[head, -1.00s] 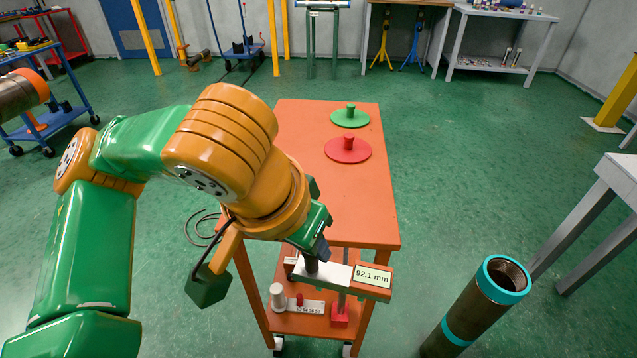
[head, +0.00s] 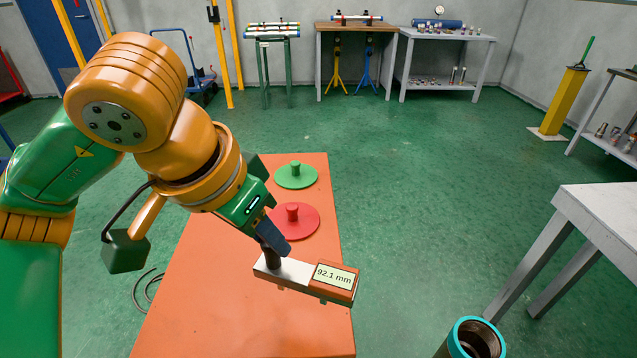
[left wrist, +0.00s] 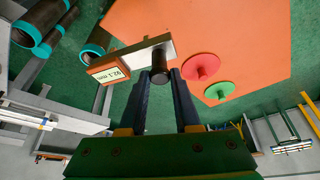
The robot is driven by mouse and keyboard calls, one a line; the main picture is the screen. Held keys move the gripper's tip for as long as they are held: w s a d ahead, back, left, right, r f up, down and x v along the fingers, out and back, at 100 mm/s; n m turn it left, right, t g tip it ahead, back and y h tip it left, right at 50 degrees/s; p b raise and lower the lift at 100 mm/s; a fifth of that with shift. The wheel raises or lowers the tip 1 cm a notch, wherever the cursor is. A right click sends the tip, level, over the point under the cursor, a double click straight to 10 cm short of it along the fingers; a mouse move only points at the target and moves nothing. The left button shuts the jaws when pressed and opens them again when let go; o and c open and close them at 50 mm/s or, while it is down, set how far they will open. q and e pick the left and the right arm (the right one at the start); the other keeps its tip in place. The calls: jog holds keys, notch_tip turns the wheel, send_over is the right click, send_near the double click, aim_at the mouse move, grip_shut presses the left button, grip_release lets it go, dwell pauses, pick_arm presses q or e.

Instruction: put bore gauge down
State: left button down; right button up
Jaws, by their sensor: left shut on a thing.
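The bore gauge (head: 297,275) is a pale bar with an orange display block reading 92.1 mm and a dark upright grip. My left gripper (head: 272,246) is shut on the dark grip and holds the gauge over the right part of the orange table top (head: 215,310). The gauge also shows in the left wrist view (left wrist: 140,55), with the grip between the fingertips of my left gripper (left wrist: 162,75). I cannot tell whether the gauge touches the table. My right gripper is not in view.
A red knobbed disc (head: 292,221) and a green one (head: 296,176) lie on the orange table's far part. A pipe with a teal end (head: 472,340) stands right of the table. A grey bench (head: 605,215) is farther right. The table's near left is clear.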

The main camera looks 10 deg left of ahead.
pick_arm(q)
jog(key=w+a+f, duration=0.1)
jog(key=w+f, duration=0.1)
jog(key=f, duration=0.1)
jog(key=w+a+f, duration=0.1)
jog(key=w+f, duration=0.1)
jog(key=f, duration=0.1)
jog(key=w+a+f+b, duration=0.1)
jog(key=w+f, duration=0.1)
jog(key=f, duration=0.1)
jog(key=shift+f, duration=0.35)
jog(key=shift+d, duration=0.1)
jog(key=shift+f, duration=0.15)
jog(key=c, duration=0.6)
grip_release()
